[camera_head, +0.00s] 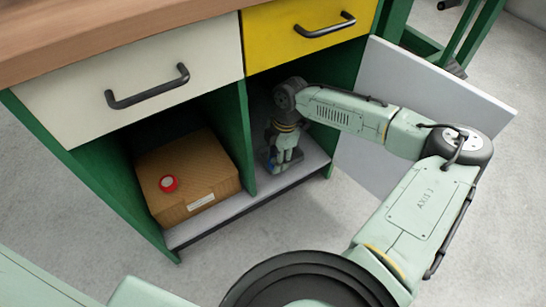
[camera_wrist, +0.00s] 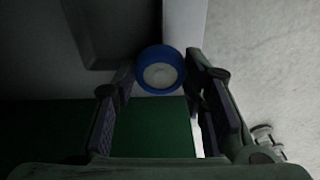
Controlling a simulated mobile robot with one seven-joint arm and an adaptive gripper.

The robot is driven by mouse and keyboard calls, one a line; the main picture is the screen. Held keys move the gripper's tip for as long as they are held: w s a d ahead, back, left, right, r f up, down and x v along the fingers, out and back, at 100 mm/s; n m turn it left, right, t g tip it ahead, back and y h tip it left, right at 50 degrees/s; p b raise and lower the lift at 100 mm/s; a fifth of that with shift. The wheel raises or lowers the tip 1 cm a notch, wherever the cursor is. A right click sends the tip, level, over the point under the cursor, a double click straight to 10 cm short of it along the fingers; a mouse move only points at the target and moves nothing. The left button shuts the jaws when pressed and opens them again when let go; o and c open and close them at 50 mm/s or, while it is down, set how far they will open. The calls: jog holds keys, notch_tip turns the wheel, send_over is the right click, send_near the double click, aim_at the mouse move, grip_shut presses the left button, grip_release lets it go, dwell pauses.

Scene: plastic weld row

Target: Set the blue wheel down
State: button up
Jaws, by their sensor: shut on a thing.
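The blue wheel (camera_wrist: 141,72) is a round blue rim with a pale grey middle. In the wrist view it sits between the tips of my gripper (camera_wrist: 160,80), which is shut on it. In the head view my gripper (camera_head: 282,160) reaches down inside the right compartment, under the yellow drawer, close to the grey shelf floor (camera_head: 300,172). Only a small blue patch of the wheel (camera_head: 271,167) shows there. I cannot tell whether the wheel touches the shelf.
A green divider (camera_head: 240,140) stands left of my gripper. Left of it, a cardboard box (camera_head: 190,170) bears a red ring (camera_head: 168,184) with a pale middle. An open white door (camera_head: 425,95) stands at the right. Yellow (camera_head: 300,33) and cream (camera_head: 140,80) drawers are overhead.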

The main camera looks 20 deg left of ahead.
jog(key=w+a, duration=0.1)
jog(key=w, duration=0.1)
jog(key=w+a+b, duration=0.1)
jog(key=shift+w+a+f, duration=0.25)
jog(key=shift+a+f, duration=0.05)
jog(key=shift+f+b, duration=0.95)
jog(key=shift+f, duration=0.7)
jog(key=shift+f, duration=0.15)
jog(key=o, duration=0.9)
jog(key=shift+o, duration=0.2)
notch_tip(320, 180, up, 12)
jog(key=w+d+p, duration=0.1)
jog(key=p, duration=0.3)
jog(key=shift+w, duration=0.25)
jog(key=shift+d, duration=0.1)
